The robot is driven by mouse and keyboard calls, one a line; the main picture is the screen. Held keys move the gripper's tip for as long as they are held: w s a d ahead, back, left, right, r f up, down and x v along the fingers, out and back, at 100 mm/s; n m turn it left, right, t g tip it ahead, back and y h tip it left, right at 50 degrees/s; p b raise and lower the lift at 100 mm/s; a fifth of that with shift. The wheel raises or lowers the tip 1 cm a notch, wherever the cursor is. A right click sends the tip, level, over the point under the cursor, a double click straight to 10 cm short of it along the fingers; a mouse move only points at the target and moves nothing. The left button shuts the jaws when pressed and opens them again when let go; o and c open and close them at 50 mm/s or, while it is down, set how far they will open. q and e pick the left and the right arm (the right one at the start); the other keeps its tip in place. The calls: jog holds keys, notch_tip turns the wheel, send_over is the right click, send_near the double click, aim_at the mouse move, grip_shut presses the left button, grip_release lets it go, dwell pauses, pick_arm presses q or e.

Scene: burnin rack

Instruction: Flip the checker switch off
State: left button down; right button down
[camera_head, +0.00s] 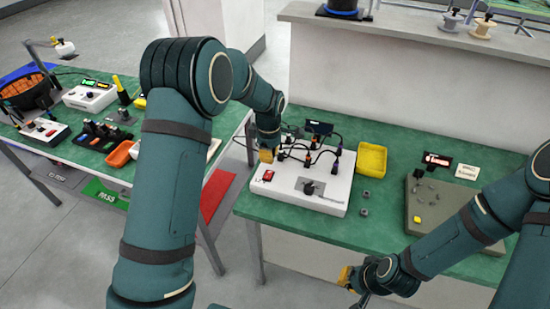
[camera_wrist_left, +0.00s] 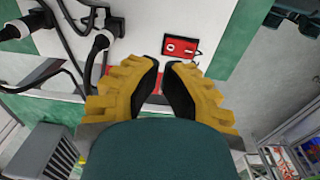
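The checker is a white box (camera_head: 325,201) on the green table, with black cables plugged into its top. A red switch (camera_head: 268,175) sits near its left front corner; it also shows in the left wrist view (camera_wrist_left: 181,47), just beyond my fingertips. My left gripper (camera_head: 266,156) is above the box's left side, close behind the switch. In the left wrist view its yellow fingers (camera_wrist_left: 162,66) are nearly together with nothing held between them. I cannot tell whether they touch the box. My right gripper (camera_head: 346,280) is low in front of the table's edge; its opening is unclear.
A yellow bin (camera_head: 372,160) stands right of the box, with small grey parts (camera_head: 364,211) near it. A grey-brown tray (camera_head: 425,220) lies further right. A second green table (camera_head: 83,152) at left holds devices and an orange bin (camera_head: 119,154). Loose cables rise around the box.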

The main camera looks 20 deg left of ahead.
pick_arm(q)
notch_tip(320, 180, up, 10)
jog(key=w+p, duration=0.1)
jog(key=shift+f, duration=0.15)
jog(key=shift+w, duration=0.1)
dwell(0.4)
